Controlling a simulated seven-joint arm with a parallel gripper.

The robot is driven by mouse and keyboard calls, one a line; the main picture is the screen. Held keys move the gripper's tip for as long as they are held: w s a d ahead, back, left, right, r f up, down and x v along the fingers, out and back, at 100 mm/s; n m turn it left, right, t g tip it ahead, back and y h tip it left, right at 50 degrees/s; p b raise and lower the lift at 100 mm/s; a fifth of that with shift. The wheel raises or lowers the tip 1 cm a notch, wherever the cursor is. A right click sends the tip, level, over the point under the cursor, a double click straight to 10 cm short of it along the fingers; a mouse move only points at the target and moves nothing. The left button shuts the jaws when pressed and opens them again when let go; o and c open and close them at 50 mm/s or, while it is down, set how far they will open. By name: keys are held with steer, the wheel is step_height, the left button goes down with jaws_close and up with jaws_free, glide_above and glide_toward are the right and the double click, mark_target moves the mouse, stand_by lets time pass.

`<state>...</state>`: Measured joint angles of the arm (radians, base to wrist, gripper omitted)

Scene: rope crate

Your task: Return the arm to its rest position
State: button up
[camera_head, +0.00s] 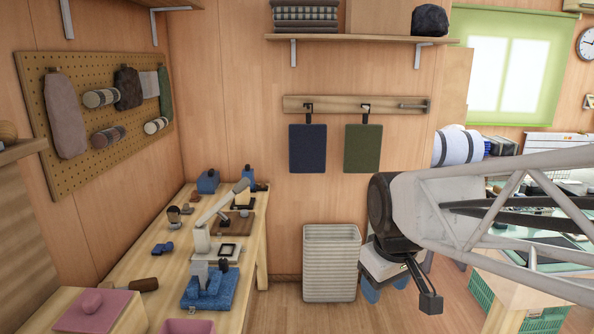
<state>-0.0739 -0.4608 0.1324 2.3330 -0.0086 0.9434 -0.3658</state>
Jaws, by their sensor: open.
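My arm reaches in from the right edge as a pale lattice link with a dark rounded joint at its end. My gripper (428,292) hangs below that joint, right of the picture's middle. A black finger points down and to the right. The jaws are open and I see nothing held in them. The other finger is hard to make out against the gripper's body and the background.
A white slatted bin (331,264) stands on the floor left of my gripper. A wooden workbench (180,262) with tools runs along the left. Blue (308,148) and green (363,148) panels hang on a wall rail (355,105). Green crates (482,297) stand at right.

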steer(key=s+d+f+m, duration=0.3)
steer(key=s+m, duration=0.2)
steer(key=s, duration=0.6)
steer(key=shift+d, duration=0.15)
